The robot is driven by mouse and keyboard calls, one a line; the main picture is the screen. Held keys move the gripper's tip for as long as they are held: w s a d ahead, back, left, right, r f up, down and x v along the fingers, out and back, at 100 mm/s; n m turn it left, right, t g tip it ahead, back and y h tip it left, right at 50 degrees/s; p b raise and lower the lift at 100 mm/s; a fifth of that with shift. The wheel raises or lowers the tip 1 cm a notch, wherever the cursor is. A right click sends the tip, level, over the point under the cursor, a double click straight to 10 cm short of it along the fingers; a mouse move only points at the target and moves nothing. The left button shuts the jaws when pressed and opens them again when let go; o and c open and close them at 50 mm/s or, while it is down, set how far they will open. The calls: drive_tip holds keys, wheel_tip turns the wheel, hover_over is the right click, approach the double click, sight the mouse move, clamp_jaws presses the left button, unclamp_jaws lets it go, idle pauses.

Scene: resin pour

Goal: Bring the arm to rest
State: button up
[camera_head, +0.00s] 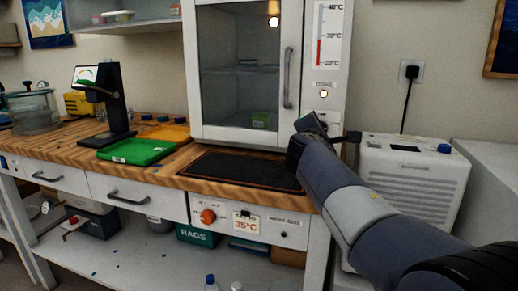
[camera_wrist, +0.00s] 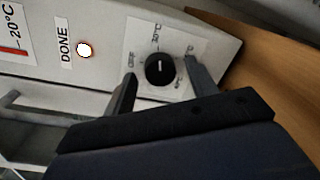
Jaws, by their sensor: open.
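My arm reaches from the lower right of the head view up to the lower right front of the white cabinet (camera_head: 190,80). My gripper (camera_wrist: 160,82) shows in the wrist view with its two dark fingers apart. A black round knob (camera_wrist: 159,68) on the cabinet's panel lies between the fingers in the picture; I cannot tell whether they touch it. A lit round lamp (camera_wrist: 84,50) marked DONE is beside the knob, and it also shows in the head view. In the head view the knob is hidden behind my gripper.
The wooden bench (camera_head: 60,143) holds a black mat (camera_head: 245,171), a green tray (camera_head: 138,151), an orange tray (camera_head: 165,133) and a dark stand (camera_head: 116,100). A white box-shaped unit (camera_head: 412,175) stands right of the bench, close to my arm. The cabinet's glass door is shut.

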drive_tip(key=s+a+n+h+p, duration=0.1)
drive_tip(key=s+a+n+p, duration=0.2)
drive_tip(key=s+n+p, duration=0.4)
drive_tip(key=n+p, duration=0.2)
drive_tip(key=n, duration=0.4)
drive_tip(key=shift+s, duration=0.25)
idle(1.4)
drive_tip(key=shift+a, duration=0.1)
